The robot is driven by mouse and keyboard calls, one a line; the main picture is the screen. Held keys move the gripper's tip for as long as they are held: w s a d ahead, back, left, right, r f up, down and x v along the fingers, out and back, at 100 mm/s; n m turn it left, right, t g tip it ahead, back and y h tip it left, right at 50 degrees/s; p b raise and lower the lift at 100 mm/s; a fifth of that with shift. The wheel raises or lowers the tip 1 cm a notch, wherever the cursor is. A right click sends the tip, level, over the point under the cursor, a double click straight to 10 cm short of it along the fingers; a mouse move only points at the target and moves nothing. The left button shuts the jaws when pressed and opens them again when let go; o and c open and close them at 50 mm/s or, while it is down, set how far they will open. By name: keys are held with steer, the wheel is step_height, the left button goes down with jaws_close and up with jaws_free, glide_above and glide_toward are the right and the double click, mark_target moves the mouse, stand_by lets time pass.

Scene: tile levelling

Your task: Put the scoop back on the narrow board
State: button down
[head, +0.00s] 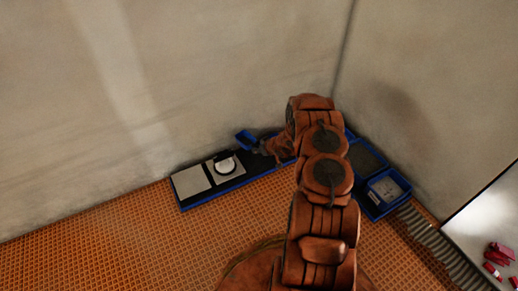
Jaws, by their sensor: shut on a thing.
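My gripper (260,148) reaches left from the end of my arm, near the foot of the back wall. It is shut on a small blue scoop (245,139), which shows at its left tip. The narrow board (213,193), dark with a blue edge, lies along the wall below. The scoop appears over the far side of the board; I cannot tell whether it touches it. My arm hides the board's right end.
Two grey tiles lie on the board; the left one (190,181) is bare, the other bears a white and black round thing (225,164). Blue trays (376,212) stand right of my arm. A pale surface with red pieces (495,257) is at far right. Orange grid floor (130,240) is clear at left.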

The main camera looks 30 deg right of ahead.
steer(key=shift+f+b, duration=1.45)
steer(key=shift+f, duration=1.25)
steer(key=shift+f, duration=0.55)
steer(key=c, duration=0.9)
jaws_free()
steer(key=shift+c, duration=0.2)
steer(key=v, duration=1.2)
